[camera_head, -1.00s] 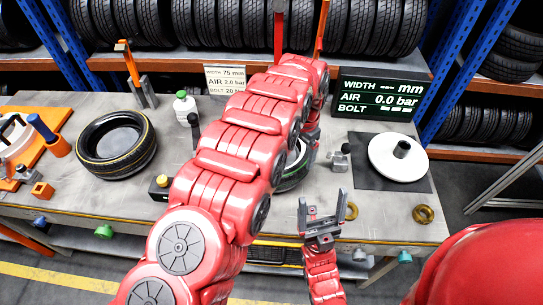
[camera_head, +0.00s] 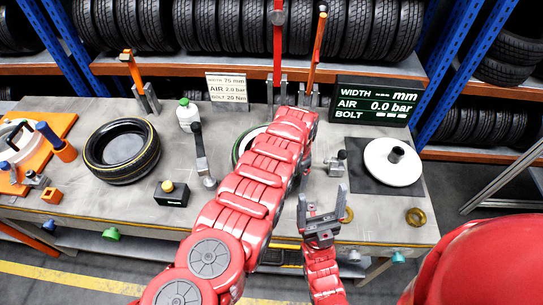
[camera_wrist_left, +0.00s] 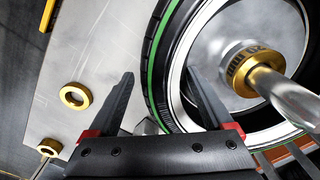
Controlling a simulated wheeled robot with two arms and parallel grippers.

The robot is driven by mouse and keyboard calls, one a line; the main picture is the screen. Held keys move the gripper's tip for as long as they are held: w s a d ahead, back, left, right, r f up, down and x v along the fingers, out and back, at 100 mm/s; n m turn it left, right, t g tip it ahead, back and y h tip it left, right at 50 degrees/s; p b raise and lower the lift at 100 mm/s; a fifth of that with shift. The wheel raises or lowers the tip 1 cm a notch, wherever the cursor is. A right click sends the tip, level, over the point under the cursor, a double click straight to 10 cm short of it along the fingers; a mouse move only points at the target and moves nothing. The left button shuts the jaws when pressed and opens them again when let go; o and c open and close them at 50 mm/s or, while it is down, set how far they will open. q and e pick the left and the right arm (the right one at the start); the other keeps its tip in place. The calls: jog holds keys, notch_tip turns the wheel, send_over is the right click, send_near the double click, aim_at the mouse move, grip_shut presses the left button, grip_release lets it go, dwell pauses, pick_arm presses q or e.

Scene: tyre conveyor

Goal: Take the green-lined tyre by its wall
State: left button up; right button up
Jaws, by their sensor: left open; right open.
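The green-lined tyre (camera_head: 238,152) lies on the workbench in the head view, mostly hidden behind my left arm. In the left wrist view the tyre (camera_wrist_left: 178,40) fills the upper middle, with a green line around its black wall and a pale rim inside. My left gripper (camera_wrist_left: 160,72) is open. One finger is outside the tyre and the other shows over its inner rim side, with the wall between them in the picture; I cannot tell if they touch it. The left gripper is hidden in the head view. My right gripper (camera_head: 321,212) is open and empty near the bench's front edge.
A yellow-lined tyre (camera_head: 122,172) lies on the left of the bench. A metal shaft with a gold collar (camera_wrist_left: 256,66) stands inside the green-lined tyre. A white disc (camera_head: 385,170) is on a dark mat at right. Gold rings (camera_head: 415,216) lie near the front edge.

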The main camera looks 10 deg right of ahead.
pick_arm(q)
grip_shut()
dwell(0.5)
